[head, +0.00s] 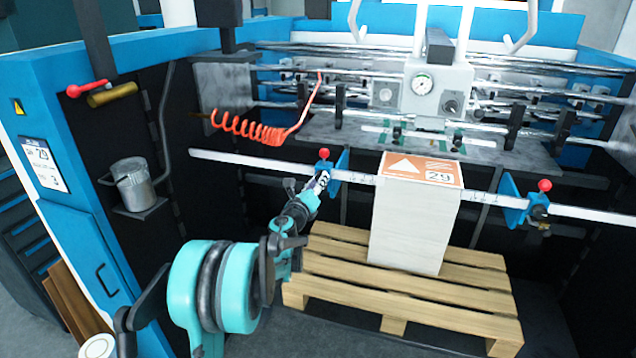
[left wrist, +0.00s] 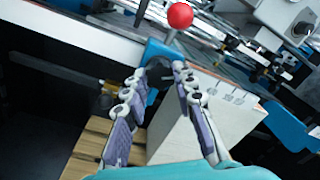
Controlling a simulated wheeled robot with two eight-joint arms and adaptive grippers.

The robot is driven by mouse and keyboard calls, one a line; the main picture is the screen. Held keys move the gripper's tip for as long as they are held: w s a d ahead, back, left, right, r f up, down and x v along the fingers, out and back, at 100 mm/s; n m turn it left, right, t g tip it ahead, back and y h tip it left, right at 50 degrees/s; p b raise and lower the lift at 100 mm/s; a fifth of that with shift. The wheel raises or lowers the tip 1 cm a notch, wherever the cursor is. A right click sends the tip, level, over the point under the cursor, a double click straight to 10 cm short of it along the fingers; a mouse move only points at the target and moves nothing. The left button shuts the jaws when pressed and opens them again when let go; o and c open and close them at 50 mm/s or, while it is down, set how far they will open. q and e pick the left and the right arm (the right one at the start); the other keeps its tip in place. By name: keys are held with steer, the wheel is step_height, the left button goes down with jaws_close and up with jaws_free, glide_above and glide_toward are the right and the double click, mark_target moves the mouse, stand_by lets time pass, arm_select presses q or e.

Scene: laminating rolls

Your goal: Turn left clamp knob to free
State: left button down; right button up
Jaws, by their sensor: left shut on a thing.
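The left clamp (head: 342,163) is a blue block with a red ball on top (head: 324,153), on a white ruled bar left of the paper stack. In the left wrist view, the blue clamp (left wrist: 155,50) and red ball (left wrist: 180,15) show at upper middle. My left gripper (head: 322,180) is at the clamp's front, below the red ball. Its fingers (left wrist: 160,82) converge on the dark clamp knob (left wrist: 158,70) and are shut on it. The fingers partly hide the knob, so its turned position cannot be told. My right gripper is in neither view.
The white ruled bar (head: 250,166) crosses the machine's front. A tall white paper stack (head: 412,225) with an orange top stands on a wooden pallet (head: 430,300). A second blue clamp (head: 513,201) sits at right. A red coiled hose (head: 245,128) hangs behind the bar.

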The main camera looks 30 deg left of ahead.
arm_select(q)
steer(key=n+y, duration=0.1)
steer(key=n, duration=1.2)
steer(key=shift+d, duration=0.1)
stand_by(0.3)
steer(key=c, duration=1.2)
jaws_free()
steer(key=v, duration=1.2)
